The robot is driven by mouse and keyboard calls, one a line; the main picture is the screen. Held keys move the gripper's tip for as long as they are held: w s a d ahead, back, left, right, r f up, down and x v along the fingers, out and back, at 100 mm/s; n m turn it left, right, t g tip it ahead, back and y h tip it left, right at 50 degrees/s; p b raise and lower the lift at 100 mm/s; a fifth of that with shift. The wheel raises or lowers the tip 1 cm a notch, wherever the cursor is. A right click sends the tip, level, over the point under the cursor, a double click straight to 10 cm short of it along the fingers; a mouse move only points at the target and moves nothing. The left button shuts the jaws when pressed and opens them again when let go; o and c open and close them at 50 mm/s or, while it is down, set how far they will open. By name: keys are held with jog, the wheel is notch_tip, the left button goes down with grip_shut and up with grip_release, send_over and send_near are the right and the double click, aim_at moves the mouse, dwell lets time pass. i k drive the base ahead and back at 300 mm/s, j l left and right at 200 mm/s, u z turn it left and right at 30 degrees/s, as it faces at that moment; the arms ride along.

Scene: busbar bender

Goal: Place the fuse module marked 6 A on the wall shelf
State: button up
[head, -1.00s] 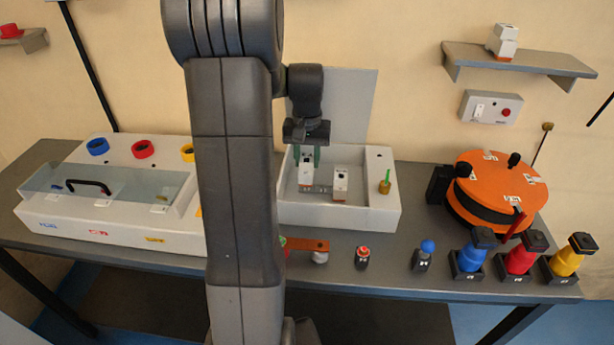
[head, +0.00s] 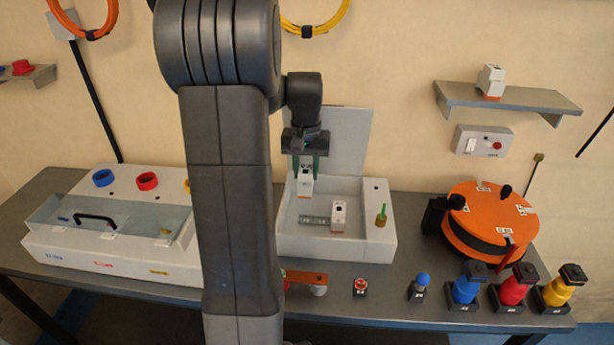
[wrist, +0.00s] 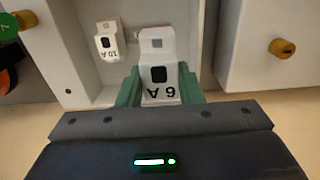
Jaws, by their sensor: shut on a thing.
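My gripper (head: 306,166) is shut on a white fuse module (head: 305,184) and holds it above the open white box (head: 286,240). In the wrist view the module (wrist: 158,92) sits between the green fingers and reads 6 A, upside down in the picture. A second module, marked 10 A (wrist: 108,45), stays in the box; in the head view this module (head: 338,214) stands by a grey rail (head: 313,220). The wall shelf (head: 520,98) is at the upper right, with another white module (head: 491,82) standing on its left part.
A white panel with a red button (head: 483,141) hangs under the shelf. An orange drum (head: 488,222) stands on the bench below it. Blue, red and yellow handled pieces line the front right edge. The shelf's right part is bare.

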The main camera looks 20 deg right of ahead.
aim_at(556, 104)
jog(key=k+j, duration=0.65)
jog(key=k, duration=0.25)
